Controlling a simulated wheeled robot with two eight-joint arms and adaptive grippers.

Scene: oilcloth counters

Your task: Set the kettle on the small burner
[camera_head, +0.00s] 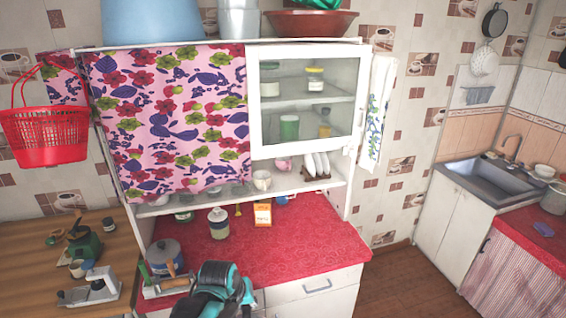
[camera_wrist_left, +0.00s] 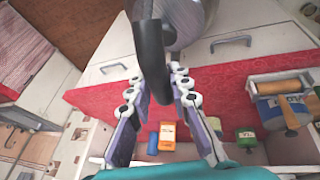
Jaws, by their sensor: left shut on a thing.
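My left gripper (camera_wrist_left: 160,82) is shut on the black curved handle (camera_wrist_left: 150,50) of the kettle in the left wrist view. The kettle's grey body (camera_wrist_left: 188,18) shows only in part at the top edge of that view, behind the handle. In the head view my left gripper (camera_head: 222,288) is at the bottom middle, in front of the red counter; its fingertips and the kettle are hidden or outside the picture there. I see no small burner in either view. My right gripper is not in view.
The red counter (camera_head: 290,240) holds a lidded pot (camera_head: 166,258), a jar (camera_head: 218,223) and an orange box (camera_head: 262,213); its right part is clear. A wooden counter (camera_head: 30,265) with several items stands left. A sink (camera_head: 490,180) is at far right, beyond open floor (camera_head: 395,275).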

